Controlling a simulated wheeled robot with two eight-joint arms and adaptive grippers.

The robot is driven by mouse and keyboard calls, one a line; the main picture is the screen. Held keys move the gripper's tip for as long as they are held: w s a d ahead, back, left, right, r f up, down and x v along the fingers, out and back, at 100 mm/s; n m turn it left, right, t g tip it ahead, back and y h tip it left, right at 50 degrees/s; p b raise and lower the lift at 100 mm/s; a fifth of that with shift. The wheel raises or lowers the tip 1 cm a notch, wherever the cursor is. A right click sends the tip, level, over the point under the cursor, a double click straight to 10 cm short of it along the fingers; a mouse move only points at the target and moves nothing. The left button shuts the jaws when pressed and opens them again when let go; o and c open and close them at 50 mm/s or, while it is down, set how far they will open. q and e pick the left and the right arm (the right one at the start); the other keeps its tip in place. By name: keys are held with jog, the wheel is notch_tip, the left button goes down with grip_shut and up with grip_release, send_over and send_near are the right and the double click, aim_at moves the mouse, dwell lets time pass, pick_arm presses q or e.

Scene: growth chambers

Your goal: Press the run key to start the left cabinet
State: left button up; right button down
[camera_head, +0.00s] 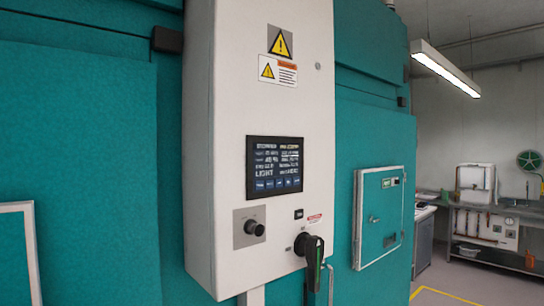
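A white control box (228,75) stands between teal cabinet fronts. Its dark touch screen (274,167) is lit, with white text in two columns and a row of blue keys (277,185) along the bottom. The key labels are too small to read, so I cannot tell which is the run key. Below the screen are a round black knob (254,228) on a grey plate and a small black switch (298,214). The left cabinet (85,150) is a large teal front filling the left side. Neither of my grippers is in view.
A black rotary handle (313,255) juts out at the box's lower right. A smaller teal door (382,217) is on the right cabinet. A bench with equipment (480,215) stands at the far right. Grey floor with a yellow line (440,293) is open there.

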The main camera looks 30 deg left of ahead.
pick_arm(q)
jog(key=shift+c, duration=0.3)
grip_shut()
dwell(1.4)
